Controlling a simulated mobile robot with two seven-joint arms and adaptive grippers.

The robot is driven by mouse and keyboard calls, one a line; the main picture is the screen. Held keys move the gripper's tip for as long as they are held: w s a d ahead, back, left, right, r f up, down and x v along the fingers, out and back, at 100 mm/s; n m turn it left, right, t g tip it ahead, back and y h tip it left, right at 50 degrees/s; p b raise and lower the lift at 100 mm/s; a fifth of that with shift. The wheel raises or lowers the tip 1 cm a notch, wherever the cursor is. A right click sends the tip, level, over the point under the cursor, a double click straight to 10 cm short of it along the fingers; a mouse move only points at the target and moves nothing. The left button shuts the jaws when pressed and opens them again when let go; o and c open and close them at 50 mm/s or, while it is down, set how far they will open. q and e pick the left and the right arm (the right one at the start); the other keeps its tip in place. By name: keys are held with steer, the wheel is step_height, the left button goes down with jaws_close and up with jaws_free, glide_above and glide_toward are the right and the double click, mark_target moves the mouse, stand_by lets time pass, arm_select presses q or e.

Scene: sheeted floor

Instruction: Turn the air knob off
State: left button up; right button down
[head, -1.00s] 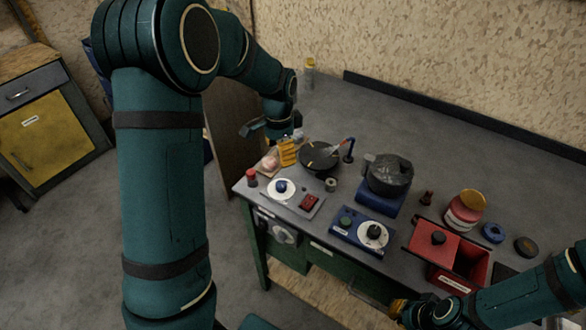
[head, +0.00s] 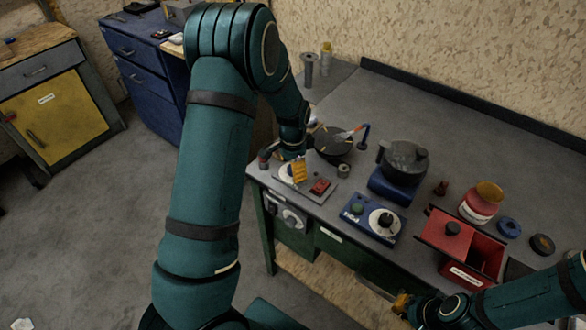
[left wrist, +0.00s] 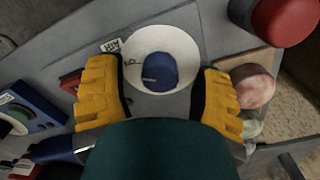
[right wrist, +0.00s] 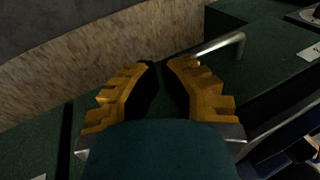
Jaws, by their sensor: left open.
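In the head view, the white dial (head: 284,172) is partly hidden by my left gripper (head: 297,172). In the left wrist view, my left gripper (left wrist: 161,82) is open, with one yellow finger on each side of the knob; I cannot tell whether they touch it. My right gripper (head: 402,304) is low at the table's front edge. Its fingers (right wrist: 165,66) are a little apart and empty.
A red switch (head: 320,186) lies right of the dial. A red button (left wrist: 285,20) stands close beside the panel. A black pan (head: 333,143), a blue control box (head: 372,219), a pot (head: 405,160) and a red box (head: 462,246) crowd the table's front.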

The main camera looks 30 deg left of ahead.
arm_select(q)
steer(key=shift+f, duration=0.25)
jaws_close()
